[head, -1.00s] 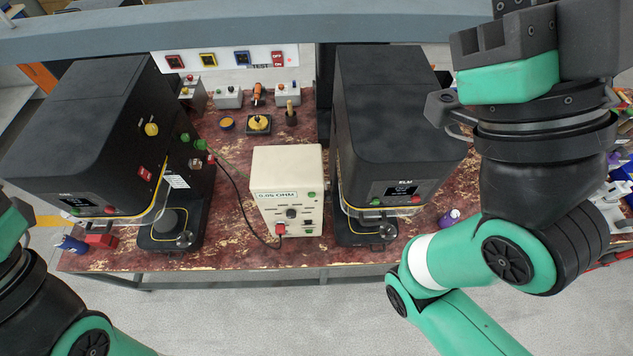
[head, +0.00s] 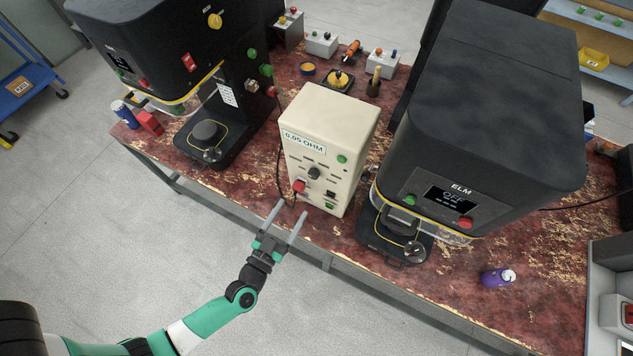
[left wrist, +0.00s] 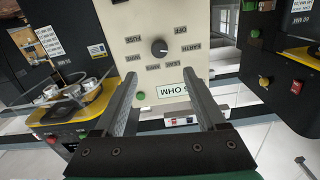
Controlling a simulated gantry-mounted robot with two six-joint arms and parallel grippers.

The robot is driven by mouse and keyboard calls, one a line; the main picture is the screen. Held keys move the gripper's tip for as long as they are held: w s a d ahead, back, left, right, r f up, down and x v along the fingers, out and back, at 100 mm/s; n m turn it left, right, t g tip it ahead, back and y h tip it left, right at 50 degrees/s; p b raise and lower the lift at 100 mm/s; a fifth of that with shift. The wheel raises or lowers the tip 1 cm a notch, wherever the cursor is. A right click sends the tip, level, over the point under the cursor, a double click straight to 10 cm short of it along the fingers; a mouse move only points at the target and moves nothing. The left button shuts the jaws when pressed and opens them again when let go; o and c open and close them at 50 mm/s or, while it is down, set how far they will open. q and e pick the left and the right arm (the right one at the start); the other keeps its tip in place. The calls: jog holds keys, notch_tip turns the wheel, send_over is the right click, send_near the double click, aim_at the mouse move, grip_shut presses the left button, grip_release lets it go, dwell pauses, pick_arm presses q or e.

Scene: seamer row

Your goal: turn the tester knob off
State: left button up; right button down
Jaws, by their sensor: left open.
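The tester (head: 325,135) is a cream box marked 0.05 OHM, standing on the bench between two black machines. Its dark round knob (head: 315,172) is on the front face. In the left wrist view, the tester (left wrist: 140,75) appears upside down, and the knob (left wrist: 159,47) shows with printed positions around it, including OFF and EARTH. A pale mark shows on the knob, but its exact setting is hard to tell. My left gripper (head: 289,212) is open and empty, in front of the tester's lower front, apart from the knob. My right gripper is out of view.
A red plug (head: 299,187) with a black cable sits low on the tester front. The left machine (head: 165,50) and ELM machine (head: 490,110) flank it closely. Open floor lies before the bench (head: 335,245).

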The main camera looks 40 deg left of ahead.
aim_at(312, 176)
pick_arm(q)
jog(key=b+x, duration=0.2)
jog(key=x, duration=0.8)
jog(key=shift+w+a+b, duration=0.1)
jog(key=shift+w+b, duration=0.15)
jog(key=shift+b, duration=0.1)
jog(key=shift+w+a, duration=0.15)
jog(key=shift+w, duration=0.35)
grip_shut()
